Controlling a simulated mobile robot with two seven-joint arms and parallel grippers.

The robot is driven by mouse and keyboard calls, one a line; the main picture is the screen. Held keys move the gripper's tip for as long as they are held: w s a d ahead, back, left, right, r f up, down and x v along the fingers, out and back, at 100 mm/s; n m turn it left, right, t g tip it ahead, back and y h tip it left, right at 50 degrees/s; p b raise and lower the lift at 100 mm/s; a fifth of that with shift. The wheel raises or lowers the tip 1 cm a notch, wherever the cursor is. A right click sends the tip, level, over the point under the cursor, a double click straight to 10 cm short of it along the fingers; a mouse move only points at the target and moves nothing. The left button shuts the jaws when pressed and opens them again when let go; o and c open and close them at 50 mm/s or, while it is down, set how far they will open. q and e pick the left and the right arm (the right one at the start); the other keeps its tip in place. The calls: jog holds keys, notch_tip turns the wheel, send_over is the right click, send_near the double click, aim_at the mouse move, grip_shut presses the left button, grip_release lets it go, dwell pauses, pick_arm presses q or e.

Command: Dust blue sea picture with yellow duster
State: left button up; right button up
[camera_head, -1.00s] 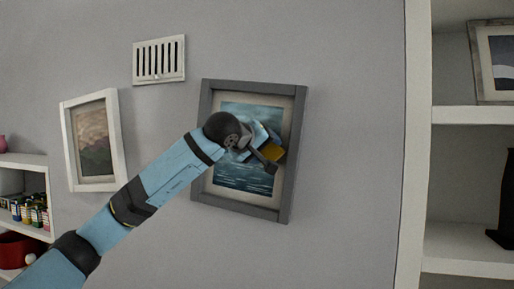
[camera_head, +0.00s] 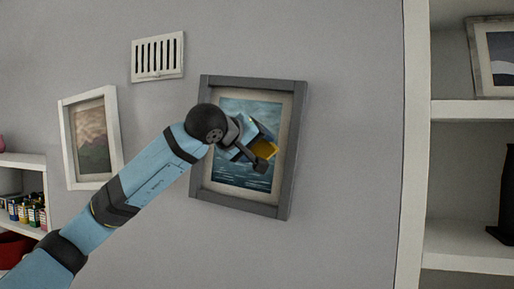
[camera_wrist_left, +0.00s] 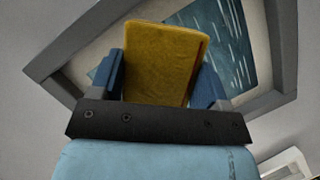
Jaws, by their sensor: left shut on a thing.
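The blue sea picture (camera_head: 240,183) hangs on the wall in a grey frame, slightly tilted, in the middle of the head view. My left gripper (camera_head: 262,148) is in front of the picture and hides part of it. It is shut on the yellow duster (camera_head: 265,149). In the left wrist view the duster (camera_wrist_left: 163,62) stands between the two blue fingers (camera_wrist_left: 160,88), with the picture (camera_wrist_left: 232,40) behind it. I cannot tell whether the duster touches the picture. My right gripper is not in view.
A white-framed mountain picture (camera_head: 91,137) hangs to the left, and a vent (camera_head: 157,58) is above. White shelves (camera_head: 470,112) stand at the right with a dark vase (camera_head: 506,200) and a framed picture (camera_head: 497,58). A low shelf (camera_head: 22,160) with small jars is at the left.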

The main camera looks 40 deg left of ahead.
pick_arm(q)
jog(key=shift+s+d+b, duration=0.2)
jog(key=shift+s+d, duration=0.05)
jog(key=shift+s, duration=0.5)
jog(key=shift+s+d+b, duration=0.15)
jog(key=shift+s+d, duration=0.05)
jog(key=shift+s, duration=0.5)
